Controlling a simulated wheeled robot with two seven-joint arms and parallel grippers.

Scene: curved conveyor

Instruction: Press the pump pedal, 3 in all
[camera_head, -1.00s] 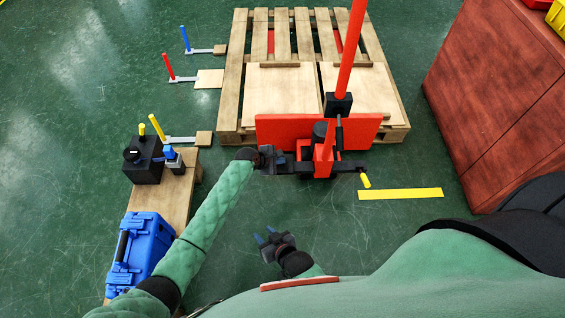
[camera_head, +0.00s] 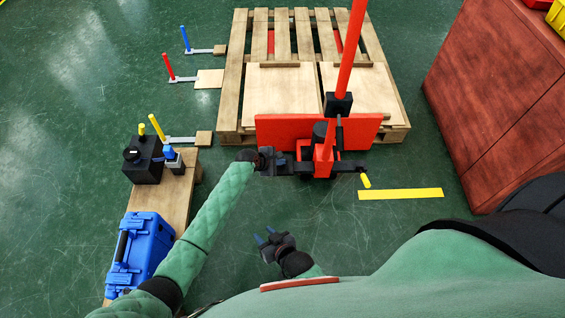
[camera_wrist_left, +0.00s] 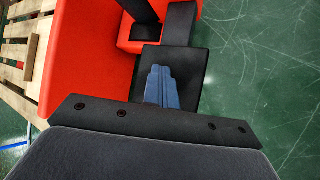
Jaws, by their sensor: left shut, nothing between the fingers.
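The red pallet jack (camera_head: 323,153) stands at the front of the pallet with its handle (camera_head: 352,45) upright. A black plate, which looks like the pump pedal (camera_wrist_left: 190,72), juts from the jack's red body in the left wrist view. My left gripper (camera_wrist_left: 161,87) is shut with its blue fingers together over this plate. Whether they touch it or hover above cannot be told. In the head view my left gripper (camera_head: 284,163) is at the left side of the jack's base and hides part of the pedal. My right gripper (camera_head: 264,239) is open and empty, low over the floor.
A yellow-handled lever (camera_head: 365,180) sticks out at the jack's right, near a yellow floor strip (camera_head: 400,194). The wooden pallet (camera_head: 238,75) lies behind. A bench (camera_head: 177,207) with a blue case (camera_head: 143,252) is at left, a red-brown cabinet (camera_head: 500,90) at right. Green floor between is clear.

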